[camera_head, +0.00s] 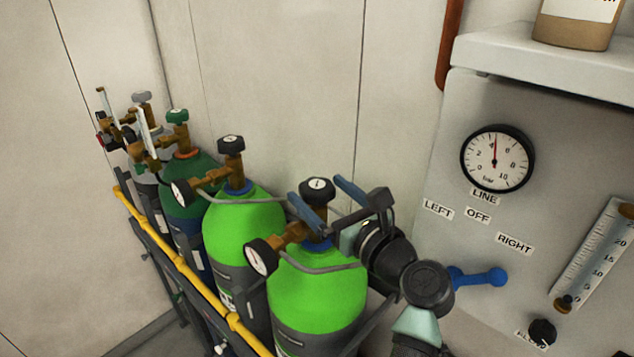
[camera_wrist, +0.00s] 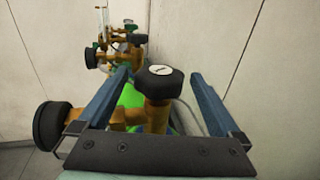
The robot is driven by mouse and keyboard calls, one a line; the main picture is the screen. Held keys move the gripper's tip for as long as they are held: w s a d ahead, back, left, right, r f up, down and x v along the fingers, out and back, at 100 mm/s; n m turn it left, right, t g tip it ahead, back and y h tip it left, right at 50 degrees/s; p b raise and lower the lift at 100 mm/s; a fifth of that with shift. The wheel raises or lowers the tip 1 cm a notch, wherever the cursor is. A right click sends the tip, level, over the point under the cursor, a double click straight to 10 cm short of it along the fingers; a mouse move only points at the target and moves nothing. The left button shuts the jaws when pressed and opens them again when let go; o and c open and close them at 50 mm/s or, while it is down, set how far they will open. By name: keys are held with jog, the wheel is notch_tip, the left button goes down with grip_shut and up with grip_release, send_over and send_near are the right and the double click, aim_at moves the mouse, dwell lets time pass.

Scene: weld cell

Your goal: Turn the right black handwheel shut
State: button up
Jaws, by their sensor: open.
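The right black handwheel (camera_head: 317,189) has a white disc on top. It sits on the brass valve of the nearer, right-hand bright green cylinder (camera_head: 318,292). My gripper (camera_head: 313,188) is open, with one blue finger on each side of this handwheel. In the wrist view the handwheel (camera_wrist: 160,82) stands between the two blue fingers (camera_wrist: 158,73), with a visible gap on both sides. Whether the fingers are low enough to be level with its rim is hard to tell. The left black handwheel (camera_head: 231,144) is on the other bright green cylinder (camera_head: 240,235).
Black-rimmed gauges (camera_head: 261,257) stick out left of the valves. A yellow rail (camera_head: 179,262) runs in front of the cylinders. Dark green and grey cylinders stand further left. A panel with a line gauge (camera_head: 497,158) and a blue lever (camera_head: 480,278) is at right. The wall is close behind.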

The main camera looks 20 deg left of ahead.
jog(key=shift+x, duration=0.9)
jog(key=shift+c, duration=0.3)
jog(key=c, duration=1.3)
jog(key=shift+o, duration=0.2)
